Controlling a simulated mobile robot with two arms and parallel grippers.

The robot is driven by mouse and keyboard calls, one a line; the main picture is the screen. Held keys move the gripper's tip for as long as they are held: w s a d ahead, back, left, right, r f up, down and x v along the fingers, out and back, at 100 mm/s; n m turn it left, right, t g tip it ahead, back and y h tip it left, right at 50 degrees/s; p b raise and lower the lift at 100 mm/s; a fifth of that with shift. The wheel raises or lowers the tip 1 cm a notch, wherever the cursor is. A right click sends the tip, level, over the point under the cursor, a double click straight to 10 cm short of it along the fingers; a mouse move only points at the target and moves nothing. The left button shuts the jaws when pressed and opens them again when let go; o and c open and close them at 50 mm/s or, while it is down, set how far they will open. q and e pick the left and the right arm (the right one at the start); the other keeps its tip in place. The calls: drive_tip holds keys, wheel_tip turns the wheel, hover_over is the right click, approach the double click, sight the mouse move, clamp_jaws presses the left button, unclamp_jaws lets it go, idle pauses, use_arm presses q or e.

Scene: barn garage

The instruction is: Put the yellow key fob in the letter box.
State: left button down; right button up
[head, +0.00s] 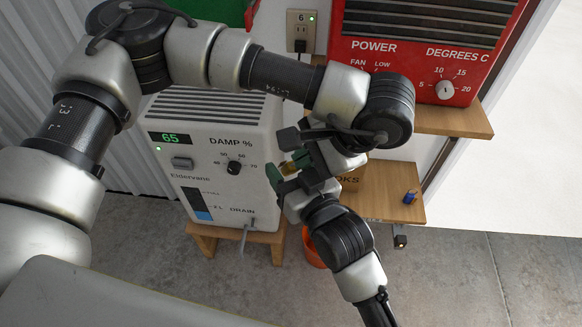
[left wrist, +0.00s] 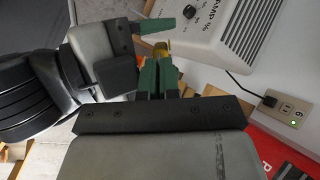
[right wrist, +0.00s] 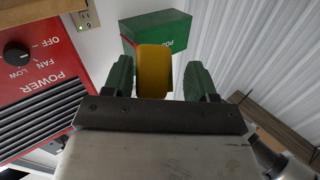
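The yellow key fob (head: 288,168) is held in the air where my two grippers meet, in front of the dehumidifier. My left gripper (left wrist: 158,78) has its green fingers close together, with the fob (left wrist: 162,48) at their tips; it appears shut on the fob. My right gripper (right wrist: 160,80) is spread around the fob (right wrist: 154,70), with a gap visible on one side. The left fingers are hidden in the right wrist view. The green letter box (head: 205,10) is cut off at the top of the head view; it also shows in the right wrist view (right wrist: 155,30).
A white dehumidifier (head: 215,155) stands on a wooden stool (head: 270,238). A red heater (head: 432,50) sits on a wooden shelf (head: 455,118) at right. A lower shelf (head: 385,205) holds a small blue object (head: 410,197). An orange bucket (head: 314,250) is partly hidden. Floor at right is clear.

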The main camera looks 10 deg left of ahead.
drive_tip(key=shift+a, duration=0.1)
drive_tip(key=c, duration=0.9)
use_arm(q)
drive_tip(key=c, duration=1.3)
unclamp_jaws()
drive_tip(key=shift+s+d+f, duration=0.1)
drive_tip(key=shift+s, duration=0.05)
use_arm(e)
drive_tip(key=shift+w+r, duration=0.1)
